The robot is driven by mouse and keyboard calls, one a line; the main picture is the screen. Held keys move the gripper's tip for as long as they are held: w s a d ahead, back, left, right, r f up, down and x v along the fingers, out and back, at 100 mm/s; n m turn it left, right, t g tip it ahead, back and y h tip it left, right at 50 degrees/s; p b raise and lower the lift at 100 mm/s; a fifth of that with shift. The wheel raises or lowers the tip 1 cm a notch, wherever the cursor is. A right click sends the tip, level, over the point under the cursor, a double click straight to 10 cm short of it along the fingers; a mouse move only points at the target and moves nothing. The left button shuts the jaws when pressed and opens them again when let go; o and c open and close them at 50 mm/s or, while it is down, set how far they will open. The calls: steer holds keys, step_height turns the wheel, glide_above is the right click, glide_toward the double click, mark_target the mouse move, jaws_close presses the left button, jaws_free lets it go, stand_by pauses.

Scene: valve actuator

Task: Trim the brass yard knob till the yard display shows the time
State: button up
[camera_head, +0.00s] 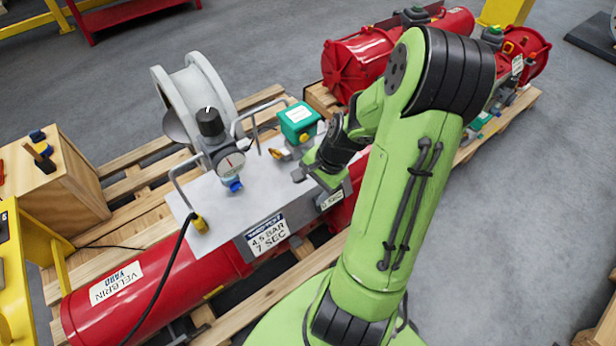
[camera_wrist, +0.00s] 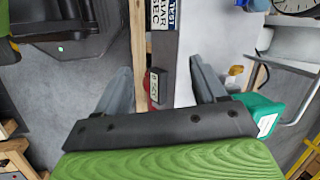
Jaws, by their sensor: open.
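The yard unit is a red cylinder (camera_head: 150,293) labelled VELBRIN YARD, with a grey plate on top. A sign (camera_head: 267,235) on the plate's front reads 4.5 BAR 7 SEC. A small display (camera_head: 331,200) sits to its right and also shows in the wrist view (camera_wrist: 155,88); its figure is too small to read surely. A small brass-coloured knob (camera_wrist: 236,70) is by the green box (camera_head: 297,121), partly hidden in the head view. My gripper (camera_wrist: 161,64) is open and empty above the plate's front edge, the display between its fingers in the picture, the brass knob beyond the right finger.
A gauge (camera_head: 230,163) with a black knob (camera_head: 209,122) stands on the plate's left part, beside metal hoop handles. A grey wheel (camera_head: 196,88) is behind. Another red unit (camera_head: 357,66) lies at the back right, partly behind my arm. Wooden pallets lie underneath.

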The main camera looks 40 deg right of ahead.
steer(key=s+a+r+n+h, duration=0.1)
steer(key=a+r+n+h, duration=0.1)
steer(key=a+r+n, duration=0.2)
step_height(320, 180, up, 4)
steer(key=shift+s+f+n+g, duration=0.15)
steer(key=shift+s+n+g, duration=0.25)
steer(key=shift+n, duration=0.3)
